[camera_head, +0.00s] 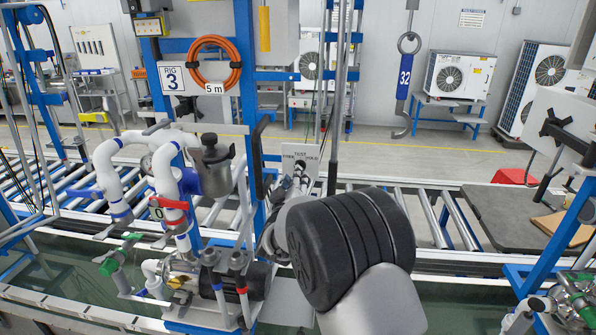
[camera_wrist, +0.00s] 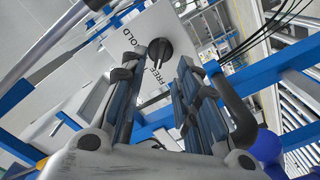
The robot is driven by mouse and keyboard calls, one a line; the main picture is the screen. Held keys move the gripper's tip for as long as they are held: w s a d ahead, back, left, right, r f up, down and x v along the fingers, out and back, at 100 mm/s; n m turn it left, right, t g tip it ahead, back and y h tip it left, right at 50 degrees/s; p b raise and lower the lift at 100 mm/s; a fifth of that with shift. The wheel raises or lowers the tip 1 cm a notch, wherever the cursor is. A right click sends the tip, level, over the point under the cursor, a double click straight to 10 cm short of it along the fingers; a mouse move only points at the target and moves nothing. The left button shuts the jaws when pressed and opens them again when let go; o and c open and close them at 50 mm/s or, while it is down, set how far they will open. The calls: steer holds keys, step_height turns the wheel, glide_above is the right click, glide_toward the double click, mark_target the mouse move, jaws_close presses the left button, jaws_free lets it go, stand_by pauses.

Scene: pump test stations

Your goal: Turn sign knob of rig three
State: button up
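The sign knob (camera_wrist: 160,50) is a round black knob on a pale sign plate (camera_wrist: 108,48) printed with FREE and HOLD. The plate also shows in the head view (camera_head: 311,157), on the blue post of the station marked RIG 3. My gripper (camera_wrist: 160,66) is open in the wrist view, with the knob showing between and beyond its two dark fingertips. I cannot tell whether a finger touches it. In the head view my gripper (camera_head: 296,178) is just in front of the plate, partly hidden by my arm. The knob's pointing direction is unclear.
The RIG 3 label (camera_head: 173,78) and a coiled orange hose (camera_head: 213,62) hang left of the plate. White pump piping (camera_head: 125,160) stands at left below. A black handle (camera_head: 260,157) sits close left of the plate. Roller conveyor (camera_head: 440,220) runs behind.

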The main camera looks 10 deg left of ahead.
steer(key=w, duration=0.5)
steer(key=shift+w+d, duration=0.1)
steer(key=shift+w, duration=0.25)
jaws_close()
